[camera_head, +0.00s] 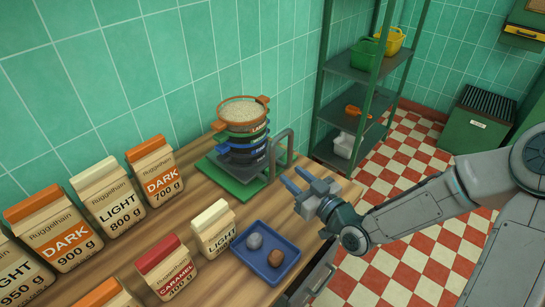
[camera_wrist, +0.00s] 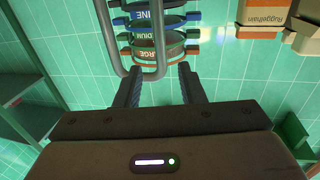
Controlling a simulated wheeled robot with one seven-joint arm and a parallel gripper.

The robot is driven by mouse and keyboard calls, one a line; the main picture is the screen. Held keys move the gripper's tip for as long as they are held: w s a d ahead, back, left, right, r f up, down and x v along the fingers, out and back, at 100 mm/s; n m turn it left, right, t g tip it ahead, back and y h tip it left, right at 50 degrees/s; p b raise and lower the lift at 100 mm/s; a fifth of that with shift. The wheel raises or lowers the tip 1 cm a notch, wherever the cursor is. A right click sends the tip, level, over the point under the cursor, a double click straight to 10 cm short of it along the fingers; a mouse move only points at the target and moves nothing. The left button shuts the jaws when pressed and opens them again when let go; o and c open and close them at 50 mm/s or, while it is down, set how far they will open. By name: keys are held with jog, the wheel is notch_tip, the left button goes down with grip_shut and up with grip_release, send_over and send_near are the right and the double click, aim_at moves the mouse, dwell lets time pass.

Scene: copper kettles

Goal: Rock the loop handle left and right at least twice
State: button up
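The grey loop handle (camera_head: 290,146) stands upright at the right side of a green base, beside a stack of sieves (camera_head: 243,135) with orange, blue and dark rings. In the wrist view the loop handle (camera_wrist: 164,35) shows as a U of grey tube in front of the sieves (camera_wrist: 155,38). My gripper (camera_head: 289,180) is to the right of the handle, its two blue-grey fingers apart. In the wrist view my gripper (camera_wrist: 159,70) has its fingertips near the bend of the loop. I cannot tell whether they touch it. Nothing is held.
The green base (camera_head: 234,183) rests on a wooden counter (camera_head: 190,222). A blue tray (camera_head: 265,270) with two lumps and a small LIGHT carton (camera_head: 213,229) stand in front. More cartons (camera_head: 114,201) line the left. A green shelf rack (camera_head: 353,69) stands behind at right.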

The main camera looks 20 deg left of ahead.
aim_at(274, 159)
jog(key=p+x, duration=0.1)
jog(key=x, duration=0.8)
jog(key=shift+w+a, duration=0.2)
jog(key=shift+a, duration=0.15)
